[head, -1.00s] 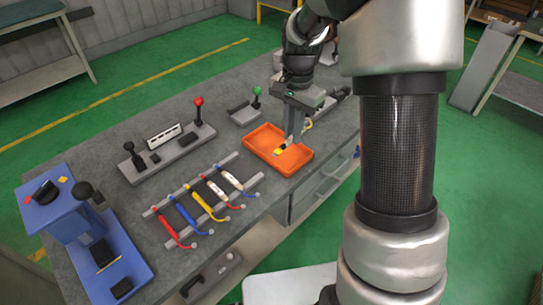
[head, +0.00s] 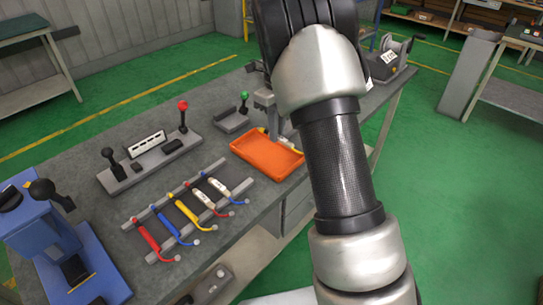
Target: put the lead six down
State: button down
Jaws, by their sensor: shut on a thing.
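My gripper (head: 273,122) is over the back right rim of the orange tray (head: 247,158), partly hidden by my own arm. It is shut on a lead, which I take to be lead six (head: 291,146); only small yellow and pale parts of it show beside the fingers. I cannot tell whether the lead touches the tray or the bench. Several other leads lie side by side on a rack (head: 158,257): red, blue, yellow and white ones.
A grey base with black and red-knobbed levers (head: 150,160) stands left of the tray. A small grey holder with a green-knobbed lever (head: 233,121) is behind it. A blue machine (head: 40,225) is at the left. A grey device (head: 390,60) stands at the far bench end.

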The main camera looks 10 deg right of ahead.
aim_at(277, 162)
notch_tip(277, 162, down, 9)
jog(key=shift+s+r+b, duration=0.1)
jog(key=shift+r+b, duration=0.05)
jog(key=shift+b, duration=0.35)
jog(key=c, duration=1.8)
grip_release()
jog(key=shift+o, duration=0.2)
notch_tip(277, 162, up, 12)
jog(key=shift+r+p, duration=0.2)
jog(key=shift+p, duration=0.55)
jog(key=s+r+n+t+y, duration=0.1)
jog(key=s+r+n+t, duration=0.1)
jog(key=s+r+n, duration=1.05)
jog(key=s+a+n+t+h, duration=0.1)
jog(key=s+n+t, duration=0.2)
jog(key=s+n, duration=1.3)
jog(key=s, duration=0.2)
jog(key=shift+s+a+r+t, duration=0.3)
jog(key=shift+s+a+r, duration=0.05)
jog(key=shift+a, duration=0.05)
